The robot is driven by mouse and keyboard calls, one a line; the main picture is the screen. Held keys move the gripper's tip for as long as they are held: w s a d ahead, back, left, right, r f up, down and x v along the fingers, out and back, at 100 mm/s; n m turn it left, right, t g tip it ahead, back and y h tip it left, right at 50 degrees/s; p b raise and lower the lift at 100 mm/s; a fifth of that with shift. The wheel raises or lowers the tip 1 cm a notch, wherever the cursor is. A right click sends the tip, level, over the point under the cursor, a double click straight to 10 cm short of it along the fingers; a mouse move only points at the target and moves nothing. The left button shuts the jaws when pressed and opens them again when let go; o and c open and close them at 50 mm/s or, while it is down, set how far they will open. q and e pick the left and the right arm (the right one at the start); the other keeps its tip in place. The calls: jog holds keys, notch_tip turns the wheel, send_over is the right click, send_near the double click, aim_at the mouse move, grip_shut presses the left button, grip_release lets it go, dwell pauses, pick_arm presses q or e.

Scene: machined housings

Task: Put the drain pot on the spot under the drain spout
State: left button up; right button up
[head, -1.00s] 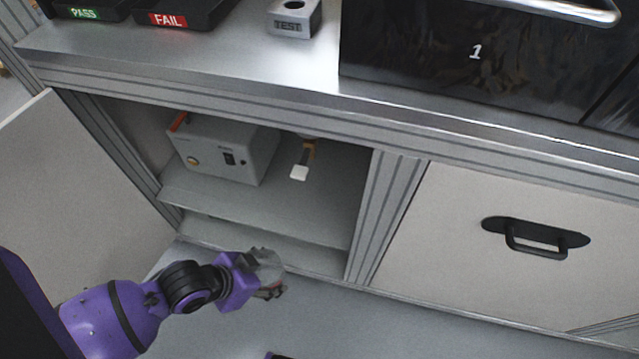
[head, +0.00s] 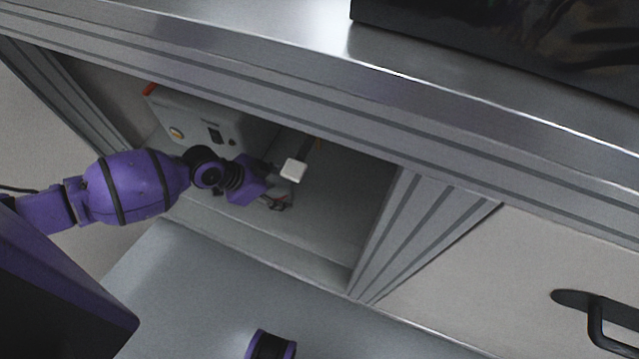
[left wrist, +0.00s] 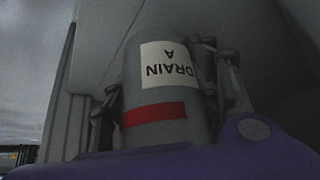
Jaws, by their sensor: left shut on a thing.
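The drain pot (left wrist: 150,90) is a grey cylinder with a red band and a white "DRAIN A" label, which reads upside down in the left wrist view. My left gripper (head: 276,187) is shut on it, with a finger on each side in the left wrist view. In the head view this gripper is inside the open cabinet bay, in front of the grey box. The pot is mostly hidden there. My right gripper is not in view.
The grey box (head: 200,118) with a switch and a button stands at the back left of the bay. A ribbed post (head: 405,230) bounds the bay at right, the worktop edge (head: 330,85) above. The shelf (head: 335,225) is clear towards the right.

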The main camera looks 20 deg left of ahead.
pick_arm(q)
jog(key=w+d, duration=0.3)
jog(key=w+d+b, duration=0.1)
jog(key=w+d, duration=0.2)
jog(key=d, duration=0.1)
jog(key=shift+w+f, duration=0.1)
jog(key=shift+w, duration=0.15)
jog(key=shift+w+d, duration=0.35)
jog(key=shift+d, duration=0.05)
jog(key=f+b, duration=0.1)
jog(key=f, duration=0.2)
jog(key=shift+w+d+f+b, duration=0.2)
jog(key=shift+f+b, duration=0.1)
jog(key=shift+b, duration=0.1)
jog(key=shift+r, duration=0.1)
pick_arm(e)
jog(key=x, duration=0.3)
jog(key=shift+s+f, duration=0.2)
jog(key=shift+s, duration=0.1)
pick_arm(q)
jog(key=o, duration=1.2)
